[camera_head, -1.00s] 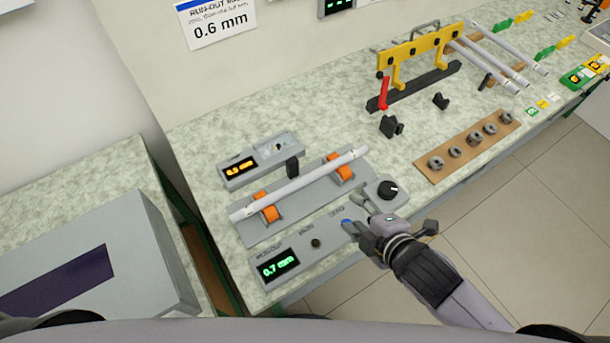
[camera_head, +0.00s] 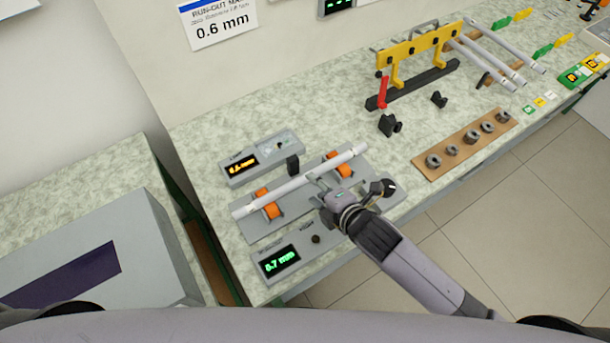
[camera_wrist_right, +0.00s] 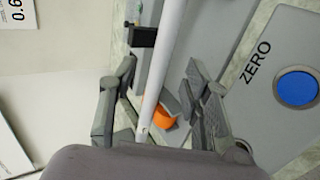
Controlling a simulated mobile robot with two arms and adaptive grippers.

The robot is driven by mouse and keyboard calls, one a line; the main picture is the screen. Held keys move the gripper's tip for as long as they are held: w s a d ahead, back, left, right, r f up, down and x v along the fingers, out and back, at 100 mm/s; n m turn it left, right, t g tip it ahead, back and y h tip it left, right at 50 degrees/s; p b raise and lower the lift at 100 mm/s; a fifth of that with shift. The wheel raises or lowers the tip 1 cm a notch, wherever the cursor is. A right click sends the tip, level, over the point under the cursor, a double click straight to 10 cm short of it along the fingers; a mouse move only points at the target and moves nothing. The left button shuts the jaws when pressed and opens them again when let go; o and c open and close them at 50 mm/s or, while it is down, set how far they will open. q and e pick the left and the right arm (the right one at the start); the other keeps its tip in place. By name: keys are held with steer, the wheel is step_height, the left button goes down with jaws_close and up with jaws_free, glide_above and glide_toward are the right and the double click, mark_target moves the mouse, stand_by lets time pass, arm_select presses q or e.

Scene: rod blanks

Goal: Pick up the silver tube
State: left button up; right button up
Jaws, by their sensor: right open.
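The silver tube (camera_head: 298,182) lies on the orange rollers of a grey run-out fixture, slanting up to the right. My right gripper (camera_head: 318,186) is at the near side of the tube's middle, above the fixture. In the right wrist view the tube (camera_wrist_right: 166,62) runs between the two open fingers of the gripper (camera_wrist_right: 160,100), with a gap visible to the right finger. I cannot tell how low the fingers sit around the tube. My left gripper is not in view.
The orange rollers (camera_head: 267,204) sit on the grey fixture, with a black block (camera_head: 292,165) behind the tube. A green display (camera_head: 279,261) reads 0.7 mm. A yellow press frame (camera_head: 420,48), a wooden strip with several collars (camera_head: 433,168) and more rods (camera_head: 485,65) stand to the right.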

mark_target(307, 181)
steer(key=shift+d+p+x, duration=0.15)
steer(key=shift+p+x, duration=0.2)
steer(key=shift+x, duration=1.05)
steer(key=shift+d+p+x, duration=0.1)
steer(key=shift+p+x, duration=0.2)
steer(key=shift+x, duration=1.1)
steer(key=shift+f, duration=0.15)
steer(key=shift+c, duration=0.3)
jaws_close()
